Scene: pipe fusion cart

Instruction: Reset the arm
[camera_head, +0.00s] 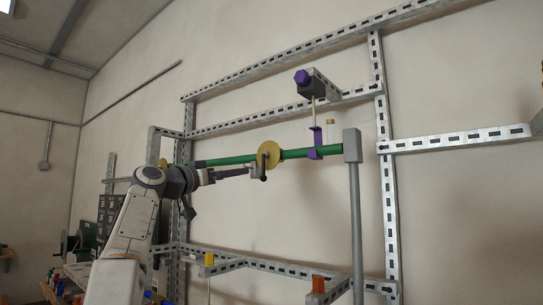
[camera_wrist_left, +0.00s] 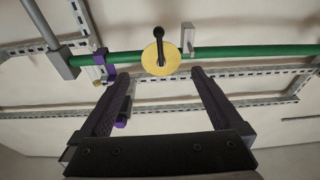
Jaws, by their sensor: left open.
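My left arm (camera_head: 135,215) comes in from the lower left in the head view. My left gripper (camera_head: 240,172) is just below the green pipe (camera_head: 225,160). In the wrist view the left gripper (camera_wrist_left: 152,80) is open, with two dark purple fingers apart and nothing between them. A yellow disc (camera_head: 268,154) with a black crank handle sits on the pipe; in the wrist view the disc (camera_wrist_left: 161,58) is beyond the fingertips. A purple clamp (camera_head: 316,142) holds the pipe near its right end. My right gripper is not in view.
A slotted metal frame (camera_head: 384,170) stands against the wall around the pipe. A grey post (camera_head: 357,220) supports the pipe's right end. A grey actuator with a purple knob (camera_head: 302,77) sits above the clamp. Yellow (camera_head: 209,260) and orange (camera_head: 318,284) fittings are below.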

